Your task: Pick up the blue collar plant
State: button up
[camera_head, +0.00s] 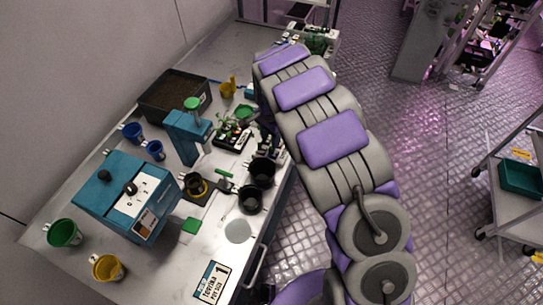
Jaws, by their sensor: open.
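A small black tray (229,142) with several green seedlings (229,127) stands on the bench, just left of my arm. The plants are too small for me to tell a blue collar on any of them. A small blue piece (250,92) shows farther back beside my arm, and I cannot tell whether it is a collar. My purple and grey arm reaches over the right side of the bench and bends down at its far end. The arm hides its own end, so my gripper and whatever is directly beneath it do not show.
A teal box machine (128,196), a teal stand (187,137), a brown soil bin (174,97), and blue, green (64,233) and yellow (107,268) pots crowd the bench (180,265). Black pots (250,199) stand near the front edge. A cart with a green bin (521,179) is right; floor between is clear.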

aim_at(273, 154)
jog(key=f, duration=0.3)
jog(key=f+b, duration=0.1)
jog(key=shift+s+d+f, duration=0.15)
jog(key=shift+d+f, duration=0.2)
jog(key=shift+f, duration=0.15)
jog(key=shift+a, duration=0.25)
jog(key=shift+d, duration=0.15)
grip_shut()
